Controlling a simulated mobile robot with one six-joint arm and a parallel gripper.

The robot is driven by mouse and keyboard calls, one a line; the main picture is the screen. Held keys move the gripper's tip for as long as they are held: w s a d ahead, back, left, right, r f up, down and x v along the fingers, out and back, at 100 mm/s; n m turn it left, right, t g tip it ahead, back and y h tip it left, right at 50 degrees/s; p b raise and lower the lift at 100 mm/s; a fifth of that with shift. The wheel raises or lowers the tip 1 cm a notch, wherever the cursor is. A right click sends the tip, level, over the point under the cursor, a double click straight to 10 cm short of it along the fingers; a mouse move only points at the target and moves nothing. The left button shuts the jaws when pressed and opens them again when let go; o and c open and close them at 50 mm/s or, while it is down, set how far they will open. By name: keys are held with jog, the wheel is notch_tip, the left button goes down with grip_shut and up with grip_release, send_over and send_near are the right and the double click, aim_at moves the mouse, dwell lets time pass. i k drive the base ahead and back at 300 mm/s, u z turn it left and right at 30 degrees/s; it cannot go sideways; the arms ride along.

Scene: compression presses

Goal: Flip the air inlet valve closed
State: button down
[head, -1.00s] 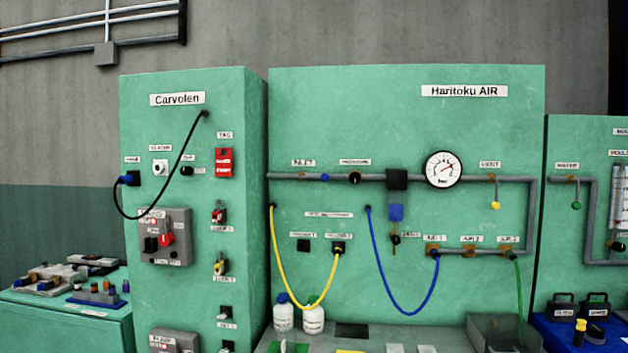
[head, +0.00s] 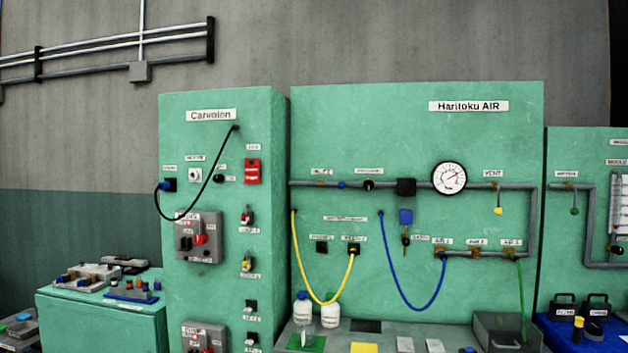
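The air inlet valve (head: 341,184) shows as a small blue handle on the grey pipe, beside a brass fitting under the INLET label (head: 321,172). It sits at the left end of the pipe on the green Haritoku AIR panel (head: 400,135). The handle looks in line with the pipe, but it is too small to be sure. The round gauge (head: 449,178) to its right has a red needle pointing to the upper right. My gripper is not in view, and nothing hides the valve.
A yellow hose (head: 322,300) and a blue hose (head: 413,308) hang in loops below the pipe. White bottles (head: 330,312) stand on the bench below. The green Carvolen cabinet (head: 222,300) stands to the left. The air in front of the panel looks clear.

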aim_at(340, 184)
jog(key=u, duration=0.35)
jog(key=k, duration=1)
jog(key=u, duration=1)
jog(key=i, duration=2.35)
jog(key=z, duration=0.35)
